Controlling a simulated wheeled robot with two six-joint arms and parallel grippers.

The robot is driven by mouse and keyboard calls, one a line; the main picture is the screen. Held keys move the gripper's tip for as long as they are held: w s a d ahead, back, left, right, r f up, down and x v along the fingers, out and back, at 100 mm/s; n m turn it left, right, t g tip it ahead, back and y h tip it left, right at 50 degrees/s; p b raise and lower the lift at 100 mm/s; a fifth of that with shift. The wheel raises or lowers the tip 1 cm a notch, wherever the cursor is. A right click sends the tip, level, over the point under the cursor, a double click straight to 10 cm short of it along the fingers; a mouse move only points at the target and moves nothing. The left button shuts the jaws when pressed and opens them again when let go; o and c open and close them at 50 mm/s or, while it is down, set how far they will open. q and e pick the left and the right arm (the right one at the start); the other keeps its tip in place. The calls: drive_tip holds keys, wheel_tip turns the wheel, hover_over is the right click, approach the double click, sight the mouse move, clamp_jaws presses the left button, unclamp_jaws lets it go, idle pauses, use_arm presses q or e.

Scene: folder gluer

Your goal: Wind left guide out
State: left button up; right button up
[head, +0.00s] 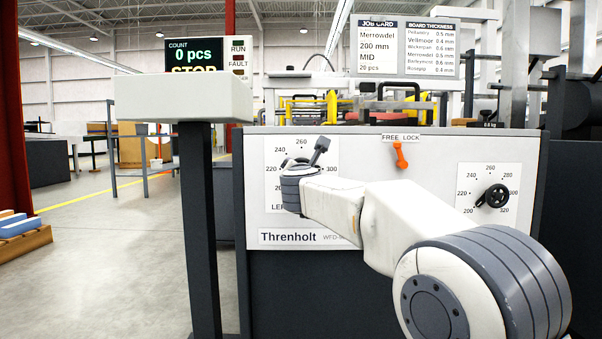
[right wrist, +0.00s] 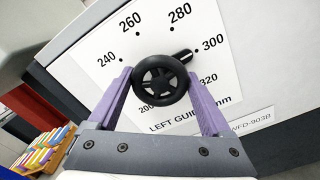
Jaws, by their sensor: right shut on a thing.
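The left guide handwheel (right wrist: 160,92) is black and spoked, on a white dial plate (right wrist: 222,62) marked about 200 to 320 mm. My right gripper (right wrist: 160,78) is shut on the handwheel, with one purple finger on each side of the rim. In the head view, my right wrist covers most of this wheel and the lower part of its dial plate (head: 273,150). My left gripper is not in view.
An orange lever (head: 401,156) hangs below the FREE LOCK label, right of the left dial. A second handwheel (head: 492,196) is on the right dial. A counter display (head: 193,56) reads 0 pcs and STOP. A job card (head: 377,48) reads 200 mm, MID.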

drive_tip(key=shift+f+m, duration=0.1)
drive_tip(key=shift+m, duration=0.2)
drive_tip(key=o, duration=1.2)
drive_tip(key=shift+c, duration=0.2)
drive_tip(key=s, duration=1)
drive_tip(key=shift+s+p, duration=0.2)
drive_tip(key=shift+p, duration=0.2)
